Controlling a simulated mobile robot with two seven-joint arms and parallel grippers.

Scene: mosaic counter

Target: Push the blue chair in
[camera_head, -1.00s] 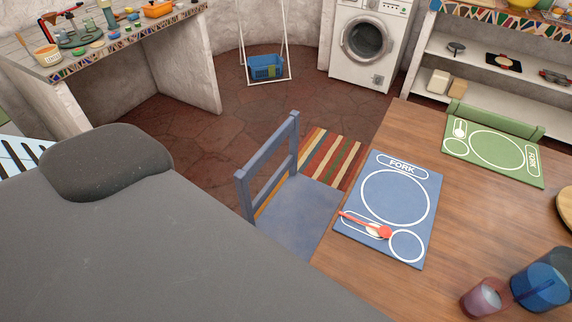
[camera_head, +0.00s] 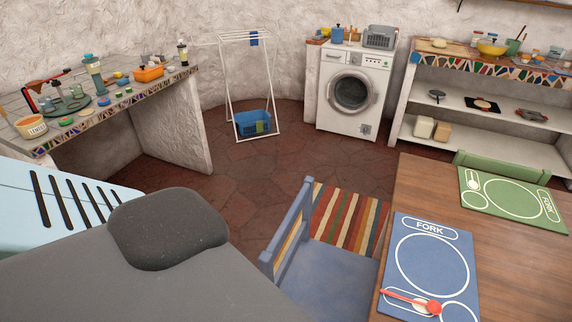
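The blue chair (camera_head: 324,278) stands at the left side of the wooden table (camera_head: 508,262), low and right of the middle in the head view. Its backrest (camera_head: 290,236) faces left, away from the table. The right part of its seat meets the table edge in the picture; how far it reaches under the tabletop is hidden. A large grey body part of mine covers the lower left and hides the chair's lower left side. Neither of my grippers shows in the head view.
A blue placemat (camera_head: 432,258) with a red spoon (camera_head: 412,301) lies on the table, and a green chair (camera_head: 502,164) stands beyond. A striped rug (camera_head: 349,217) lies behind the blue chair. Open floor (camera_head: 250,185) reaches to the drying rack (camera_head: 252,85) and washing machine (camera_head: 350,95).

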